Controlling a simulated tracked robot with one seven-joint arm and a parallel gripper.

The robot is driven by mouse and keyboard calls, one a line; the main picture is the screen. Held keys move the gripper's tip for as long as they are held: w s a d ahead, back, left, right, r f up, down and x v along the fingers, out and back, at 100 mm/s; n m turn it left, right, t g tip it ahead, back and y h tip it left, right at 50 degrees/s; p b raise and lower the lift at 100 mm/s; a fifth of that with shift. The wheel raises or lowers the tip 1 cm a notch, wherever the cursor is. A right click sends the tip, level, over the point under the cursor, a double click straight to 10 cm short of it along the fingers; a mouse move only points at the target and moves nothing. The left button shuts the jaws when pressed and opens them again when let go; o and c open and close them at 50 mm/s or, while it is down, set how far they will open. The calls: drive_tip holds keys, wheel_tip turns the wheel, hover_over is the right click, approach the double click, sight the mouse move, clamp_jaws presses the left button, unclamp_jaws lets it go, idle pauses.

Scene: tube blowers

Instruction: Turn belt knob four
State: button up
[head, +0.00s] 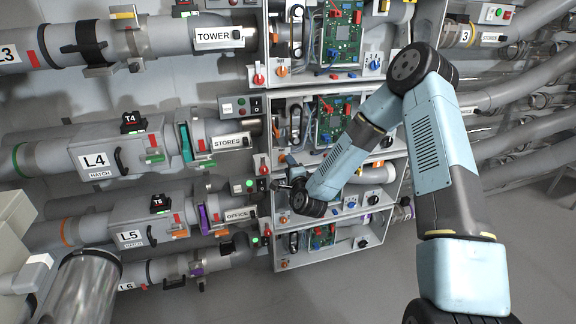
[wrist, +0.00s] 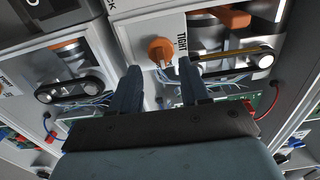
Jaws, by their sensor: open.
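An orange knob (wrist: 161,50) stands on a white panel beside a label reading "TIGHT" (wrist: 182,44) in the wrist view. My gripper (wrist: 159,67) is open and empty, its two dark fingers pointing at the panel with the knob between and just beyond their tips. I cannot tell if they touch it. In the head view my gripper (head: 284,181) is at the left side of the cabinets, just below an orange knob (head: 280,158) in the row of the L4 hatch (head: 95,161). No number shows on the knob.
A black belt on pulleys (wrist: 232,66) is right of the knob; another belt (wrist: 75,91) is at left. Red knobs (head: 265,169) and green circuit boards (head: 335,122) are close by. Pipes fill the left; grey floor (head: 420,270) is open below.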

drive_tip(key=v, duration=1.1)
drive_tip(key=shift+s, duration=0.25)
drive_tip(key=shift+d, duration=0.1)
drive_tip(key=s+d+r+n+g+h, duration=0.1)
drive_tip(key=s+d+r+n+g, duration=0.1)
drive_tip(key=d+r+n, duration=0.3)
drive_tip(key=s+d+r+n+g+h, duration=0.1)
drive_tip(key=s+d+r+n+g, duration=0.15)
drive_tip(key=r, duration=0.55)
drive_tip(key=s+d+r+n+g+h, duration=0.1)
drive_tip(key=d+r+n+g, duration=0.2)
drive_tip(key=r+n, duration=0.25)
drive_tip(key=s+d+r+g, duration=0.1)
drive_tip(key=s+r, duration=0.3)
drive_tip(key=s, duration=0.4)
drive_tip(key=s+d+r+n+g+h, duration=0.1)
drive_tip(key=s+d+r, duration=0.3)
drive_tip(key=s, duration=0.5)
drive_tip(key=s+d+r+n+g+h, duration=0.1)
drive_tip(key=s+d+r+g, duration=0.1)
drive_tip(key=s, duration=0.7)
wheel_tip(320, 180, up, 2)
drive_tip(key=shift+d+r, duration=0.1)
drive_tip(key=shift+d, duration=0.65)
drive_tip(key=shift+c, duration=0.3)
